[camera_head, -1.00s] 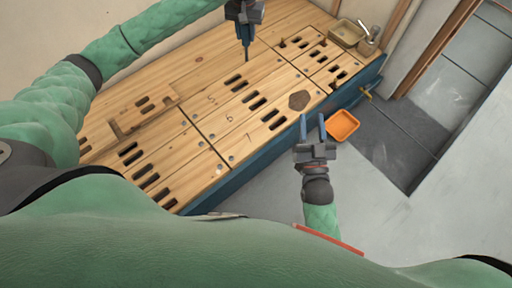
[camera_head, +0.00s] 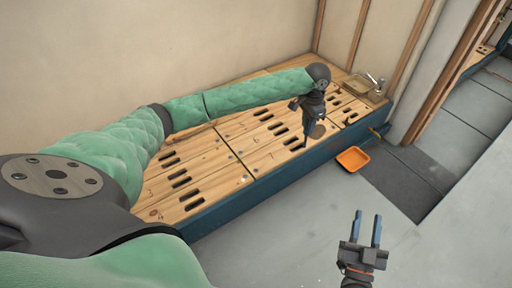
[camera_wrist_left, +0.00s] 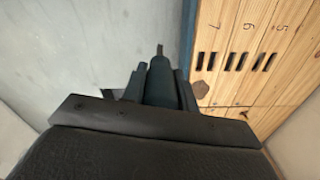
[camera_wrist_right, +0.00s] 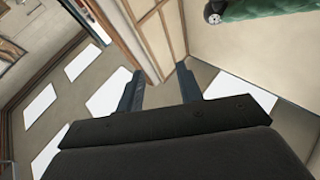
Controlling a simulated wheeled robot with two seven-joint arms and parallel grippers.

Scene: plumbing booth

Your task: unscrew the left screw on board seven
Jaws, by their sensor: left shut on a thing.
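My left gripper (camera_head: 308,112) is over the right part of the wooden bench, shut on a dark, slim screwdriver-like tool. The tool (camera_wrist_left: 160,82) points away from the wrist, with a thin bit at its end. In the left wrist view its tip appears against the grey floor, beside the bench's blue edge. Board seven (camera_wrist_left: 228,32), marked 7, lies along that edge, next to boards 6 and 5. In the head view my left gripper partly covers this area. I cannot make out its left screw clearly. My right gripper (camera_head: 367,230) is open and empty over the floor.
An orange tray (camera_head: 352,158) is beside the bench's blue front side (camera_head: 235,198). A basin (camera_head: 356,86) with a tap stands at the bench's far right end. Walls rise behind the bench.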

